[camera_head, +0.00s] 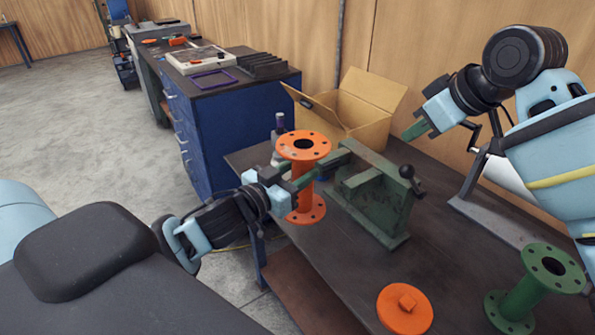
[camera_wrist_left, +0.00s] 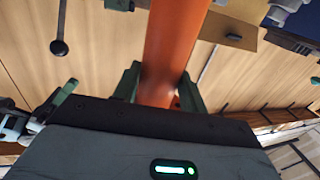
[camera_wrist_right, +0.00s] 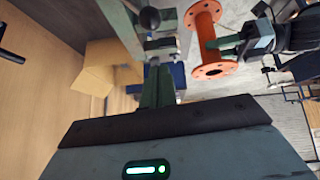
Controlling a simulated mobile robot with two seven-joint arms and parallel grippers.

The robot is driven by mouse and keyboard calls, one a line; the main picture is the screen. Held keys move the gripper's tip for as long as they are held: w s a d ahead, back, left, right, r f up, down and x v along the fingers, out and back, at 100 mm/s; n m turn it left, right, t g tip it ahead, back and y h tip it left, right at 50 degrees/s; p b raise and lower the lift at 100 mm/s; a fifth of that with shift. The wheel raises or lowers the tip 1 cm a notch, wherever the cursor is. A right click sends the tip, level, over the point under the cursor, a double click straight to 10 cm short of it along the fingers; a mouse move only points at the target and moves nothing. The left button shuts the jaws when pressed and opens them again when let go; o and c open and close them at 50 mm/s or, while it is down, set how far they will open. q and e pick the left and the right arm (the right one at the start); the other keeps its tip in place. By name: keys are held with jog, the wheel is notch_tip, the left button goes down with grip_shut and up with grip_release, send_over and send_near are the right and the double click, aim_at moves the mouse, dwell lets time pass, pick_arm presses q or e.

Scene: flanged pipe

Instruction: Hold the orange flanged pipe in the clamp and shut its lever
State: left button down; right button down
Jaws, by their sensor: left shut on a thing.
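The orange flanged pipe (camera_head: 304,192) is upright, with a round flange at each end. My left gripper (camera_head: 304,181) is shut on its middle tube, which fills the space between the fingers in the left wrist view (camera_wrist_left: 165,55). The green clamp (camera_head: 378,200) stands on the table just right of the pipe. Its lever ends in a dark ball knob (camera_head: 406,171), also seen in the right wrist view (camera_wrist_right: 150,17). There the pipe (camera_wrist_right: 206,38) appears beside the clamp, not inside it. My right gripper (camera_head: 416,130) is shut and empty, above and behind the clamp.
An open cardboard box (camera_head: 355,112) stands behind the clamp. A bottle (camera_head: 279,126) is behind the pipe. A blue cabinet (camera_head: 235,120) stands beyond.

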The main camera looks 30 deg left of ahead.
pick_arm(q)
jog(key=shift+r, duration=0.15)
pick_arm(e)
jog(key=shift+w+d+r+m, duration=0.3)
jog(key=shift+d+r+m, duration=0.1)
jog(key=shift+r+m, duration=0.25)
jog(key=shift+f, duration=0.15)
jog(key=shift+f, duration=2.4)
pick_arm(q)
jog(key=shift+w, duration=0.1)
jog(key=shift+w+d, duration=0.3)
jog(key=shift+w, duration=0.4)
jog(key=shift+w+d, duration=0.35)
jog(key=shift+w, duration=0.4)
jog(key=shift+w+d, duration=0.3)
jog(key=shift+w, duration=0.55)
